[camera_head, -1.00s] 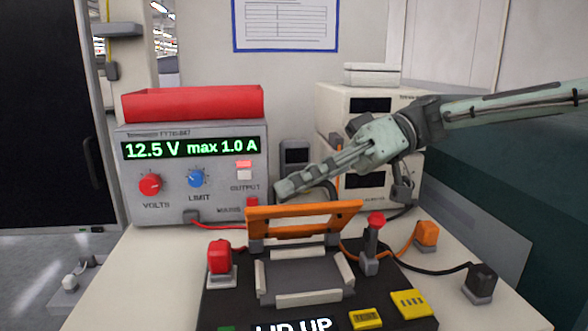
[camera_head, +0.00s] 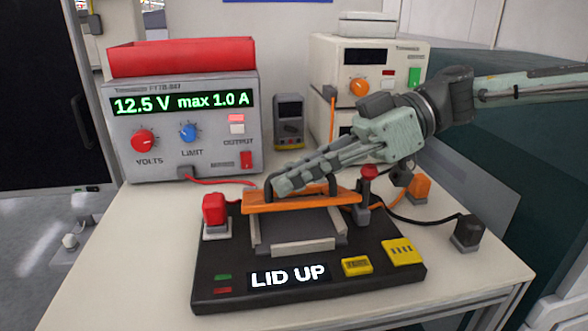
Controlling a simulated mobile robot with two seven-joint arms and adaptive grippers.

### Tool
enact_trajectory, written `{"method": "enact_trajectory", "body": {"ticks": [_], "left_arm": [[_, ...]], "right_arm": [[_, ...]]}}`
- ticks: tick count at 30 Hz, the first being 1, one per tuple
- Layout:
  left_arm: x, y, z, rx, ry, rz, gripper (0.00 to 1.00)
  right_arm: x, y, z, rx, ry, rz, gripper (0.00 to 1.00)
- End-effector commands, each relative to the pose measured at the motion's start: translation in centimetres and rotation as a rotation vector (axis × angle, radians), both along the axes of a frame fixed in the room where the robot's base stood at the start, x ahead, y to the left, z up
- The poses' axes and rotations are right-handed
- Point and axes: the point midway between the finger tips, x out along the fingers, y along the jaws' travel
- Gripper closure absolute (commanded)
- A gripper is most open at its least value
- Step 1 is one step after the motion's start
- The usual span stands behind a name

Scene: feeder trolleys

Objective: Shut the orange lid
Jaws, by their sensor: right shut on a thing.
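The orange lid (camera_head: 300,202) is at the back of the black test fixture (camera_head: 210,285), above its grey bed (camera_head: 298,231). It is tilted and not flat on the bed. A dark handle (camera_head: 269,187) rises from the lid, partly hidden by my fingers. My right gripper (camera_head: 285,184) reaches in from the right, low over the lid, with its pale green fingers shut on the handle. The fixture's display (camera_head: 288,277) reads "LID UP". My left gripper is not in view.
A power supply (camera_head: 180,165) showing 12.5 V stands at the back left with a red tray (camera_head: 180,58) on top. Red (camera_head: 215,209) and black (camera_head: 467,230) plugs flank the fixture. The table's front left is clear.

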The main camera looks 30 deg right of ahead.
Motion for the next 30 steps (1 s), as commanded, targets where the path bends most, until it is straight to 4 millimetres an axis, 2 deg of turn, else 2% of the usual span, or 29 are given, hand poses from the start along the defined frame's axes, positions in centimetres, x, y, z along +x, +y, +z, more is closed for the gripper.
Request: {"method": "enact_trajectory", "body": {"ticks": [6, 7, 12, 23, 26, 30], "left_arm": [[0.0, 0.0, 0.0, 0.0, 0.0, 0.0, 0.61], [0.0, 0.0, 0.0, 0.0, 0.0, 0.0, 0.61], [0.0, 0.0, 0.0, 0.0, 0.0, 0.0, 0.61], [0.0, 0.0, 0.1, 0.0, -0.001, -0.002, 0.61], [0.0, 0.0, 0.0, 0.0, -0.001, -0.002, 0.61], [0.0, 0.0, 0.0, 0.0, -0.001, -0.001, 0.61]], "right_arm": [[0.0, 0.0, 0.0, 0.0, 0.001, 0.001, 1.0], [0.0, 0.0, 0.0, 0.0, 0.001, 0.001, 0.9], [0.0, 0.0, 0.0, 0.0, 0.001, 0.0, 0.7], [0.0, -0.3, 0.1, -0.001, 0.001, -0.001, 0.7], [-0.1, -1.1, 0.5, -0.002, -0.002, -0.002, 0.7], [-0.4, -3.1, 1.4, -0.002, -0.005, -0.004, 0.7]]}}
